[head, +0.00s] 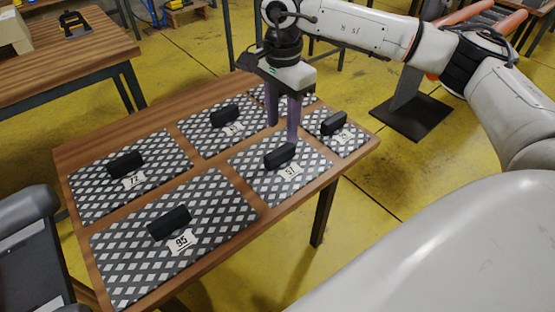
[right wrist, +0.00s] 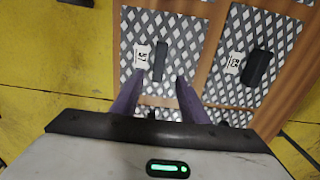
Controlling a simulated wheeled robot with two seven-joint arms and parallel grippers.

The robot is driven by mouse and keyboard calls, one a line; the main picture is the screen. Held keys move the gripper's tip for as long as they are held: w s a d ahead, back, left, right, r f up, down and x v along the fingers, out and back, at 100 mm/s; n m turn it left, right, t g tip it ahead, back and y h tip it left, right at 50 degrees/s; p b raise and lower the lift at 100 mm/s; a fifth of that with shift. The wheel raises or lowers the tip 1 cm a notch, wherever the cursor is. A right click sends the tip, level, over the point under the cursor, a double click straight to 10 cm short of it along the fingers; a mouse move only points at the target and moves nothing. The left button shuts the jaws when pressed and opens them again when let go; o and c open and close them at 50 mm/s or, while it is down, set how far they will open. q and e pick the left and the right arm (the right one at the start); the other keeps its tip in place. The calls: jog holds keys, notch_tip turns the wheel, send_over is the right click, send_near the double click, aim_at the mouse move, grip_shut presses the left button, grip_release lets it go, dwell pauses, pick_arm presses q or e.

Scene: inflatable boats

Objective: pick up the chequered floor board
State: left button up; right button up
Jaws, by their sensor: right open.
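Several chequered floor boards lie flat on a wooden table, each with a black handle and a white number tag. They include a front board (head: 130,265) tagged 95, a left board (head: 90,190), a back middle board (head: 195,130) and a small right board (head: 350,145). My right gripper (head: 283,130) is open, pointing down over the middle right board (head: 310,165), close by its handle (head: 280,155). In the right wrist view this handle (right wrist: 162,58) lies beyond and between the fingertips (right wrist: 158,82), with nothing held. Another board behind the fingers is partly hidden. My left gripper is out of view.
The wooden table (head: 85,250) has narrow bare strips between boards. A second table (head: 80,55) with a black and yellow item stands at upper left. A black stand base (head: 411,115) is on the yellow floor at right. My right arm spans the upper right.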

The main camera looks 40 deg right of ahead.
aim_at(280, 150)
jog(key=f, duration=0.8)
jog(key=shift+s+a+f, duration=0.2)
jog(key=shift+a+f, duration=0.05)
jog(key=shift+a, duration=0.15)
jog(key=shift+r, duration=0.1)
grip_shut()
